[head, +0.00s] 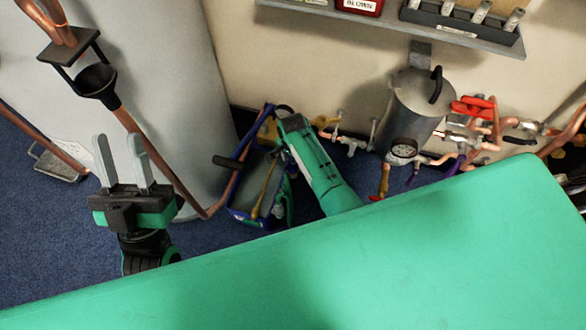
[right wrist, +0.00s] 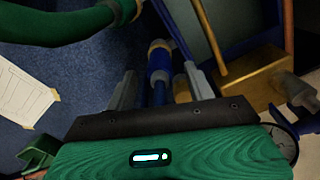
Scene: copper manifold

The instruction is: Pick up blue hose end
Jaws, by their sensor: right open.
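In the right wrist view, a blue hose end (right wrist: 159,62) with a pale collar lies between the two fingers of my right gripper (right wrist: 160,72). The fingers are apart, one on each side of it; I cannot tell whether either touches it. My left gripper (head: 120,145) is open, empty and pointing up, away from the tote.
A brass block (right wrist: 250,88) and a copper rod (right wrist: 210,38) are close right of the right gripper. A green hose (right wrist: 70,24) curves at its upper left. A grey canister (head: 410,115) and copper pipes with a red valve handle (head: 472,106) are along the wall.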

